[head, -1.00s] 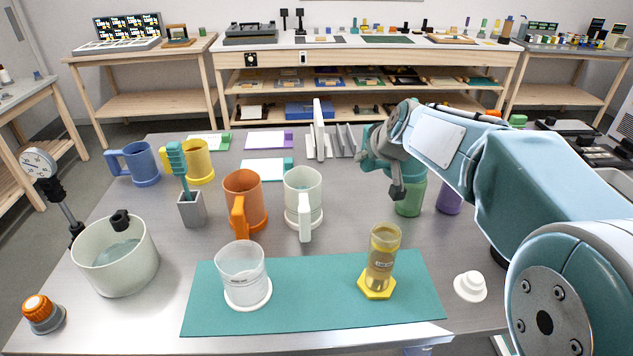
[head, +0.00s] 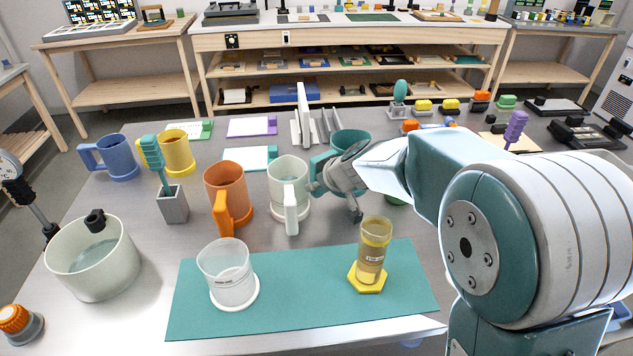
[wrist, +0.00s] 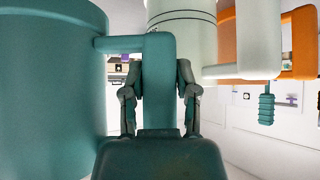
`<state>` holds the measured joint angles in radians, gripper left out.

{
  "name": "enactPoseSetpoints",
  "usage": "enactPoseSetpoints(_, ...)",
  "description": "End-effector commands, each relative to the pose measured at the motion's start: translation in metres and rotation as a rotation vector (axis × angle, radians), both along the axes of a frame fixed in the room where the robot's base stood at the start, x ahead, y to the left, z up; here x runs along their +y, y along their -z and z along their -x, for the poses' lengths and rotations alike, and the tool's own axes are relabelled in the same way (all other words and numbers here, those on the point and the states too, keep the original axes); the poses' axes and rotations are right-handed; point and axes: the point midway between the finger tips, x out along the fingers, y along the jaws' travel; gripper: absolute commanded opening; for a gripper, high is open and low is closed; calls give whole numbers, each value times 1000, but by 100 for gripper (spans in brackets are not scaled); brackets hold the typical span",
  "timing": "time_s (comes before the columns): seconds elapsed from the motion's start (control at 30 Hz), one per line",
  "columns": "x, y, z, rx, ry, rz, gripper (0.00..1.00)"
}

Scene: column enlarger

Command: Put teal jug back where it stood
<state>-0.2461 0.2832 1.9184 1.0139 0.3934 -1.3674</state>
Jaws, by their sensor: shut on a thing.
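The teal jug (head: 352,142) is behind my gripper in the head view, just right of the white jug (head: 288,185). My gripper (head: 322,180) is shut on its handle, which faces left. In the wrist view the jug's body (wrist: 50,85) fills the left side, and its upright handle (wrist: 157,60) stands between my gripper's fingers (wrist: 159,80). The white jug (wrist: 180,25) is close beyond the handle. My gripper hides the jug's base in the head view, so I cannot tell whether it touches the table.
The orange jug (head: 228,190) stands left of the white one, with yellow (head: 178,152) and blue (head: 122,158) jugs farther left. A clear beaker (head: 228,275) and a yellow-based cylinder (head: 373,255) stand on the teal mat (head: 300,300). An upright white rack (head: 303,115) is behind.

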Motion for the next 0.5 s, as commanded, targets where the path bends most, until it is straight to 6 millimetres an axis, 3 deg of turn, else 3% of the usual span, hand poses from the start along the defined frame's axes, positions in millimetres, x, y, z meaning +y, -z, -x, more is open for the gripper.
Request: enactPoseSetpoints(0.5, -1, 37, 0, 1, 1, -1, 0)
